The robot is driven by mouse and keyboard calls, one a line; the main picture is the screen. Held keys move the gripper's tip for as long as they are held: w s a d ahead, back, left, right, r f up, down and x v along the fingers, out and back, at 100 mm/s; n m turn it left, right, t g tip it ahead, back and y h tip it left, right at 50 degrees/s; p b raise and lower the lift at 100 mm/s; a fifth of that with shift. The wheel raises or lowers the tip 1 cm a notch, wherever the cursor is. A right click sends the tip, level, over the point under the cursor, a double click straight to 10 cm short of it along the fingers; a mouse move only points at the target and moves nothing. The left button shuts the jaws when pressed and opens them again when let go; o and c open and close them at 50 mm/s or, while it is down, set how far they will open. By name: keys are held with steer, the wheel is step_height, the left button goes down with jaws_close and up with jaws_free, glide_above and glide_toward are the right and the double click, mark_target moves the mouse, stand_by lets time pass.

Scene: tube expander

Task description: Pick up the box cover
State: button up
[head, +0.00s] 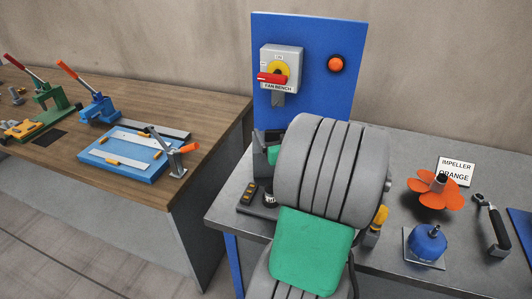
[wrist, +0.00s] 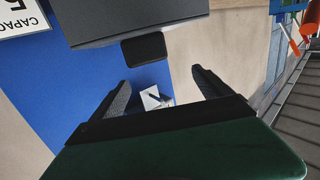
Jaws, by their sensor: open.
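In the wrist view a dark grey slab-like body (wrist: 135,18) with a black tab (wrist: 145,49) is at the top, and I take it for the box cover, though I cannot be sure. My gripper (wrist: 161,77) is open, and nothing is between its fingers. The black tab is just beyond the fingertips and apart from them. In the head view my grey and green arm hides most of my gripper and much of the bench behind it. A dark grey boxy part (head: 261,150) shows at the arm's left edge.
A blue panel (head: 312,62) with a red-handled switch (head: 275,76) stands behind. An orange impeller (head: 436,190), a blue motor (head: 426,241) and a black-handled tool (head: 492,226) are at the right on the grey bench. A wooden table (head: 198,171) with several tools is at the left.

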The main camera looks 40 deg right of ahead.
mark_target(273, 130)
steer(key=f, duration=0.1)
steer(key=f+b, duration=0.1)
steer(key=shift+s+d+f, duration=0.15)
steer(key=shift+d+f, duration=0.15)
steer(key=shift+d, duration=0.1)
steer(key=shift+s+d+f+h+b, duration=0.1)
steer(key=shift+s+f+h+b, duration=0.2)
steer(key=shift+f+b, duration=0.55)
steer(key=shift+w+d, duration=0.15)
steer(key=p+x, duration=0.2)
steer(key=x, duration=0.5)
steer(key=shift+w+d+r, duration=0.1)
steer(key=shift+w+d, duration=0.05)
steer(key=shift+w, duration=0.2)
jaws_close()
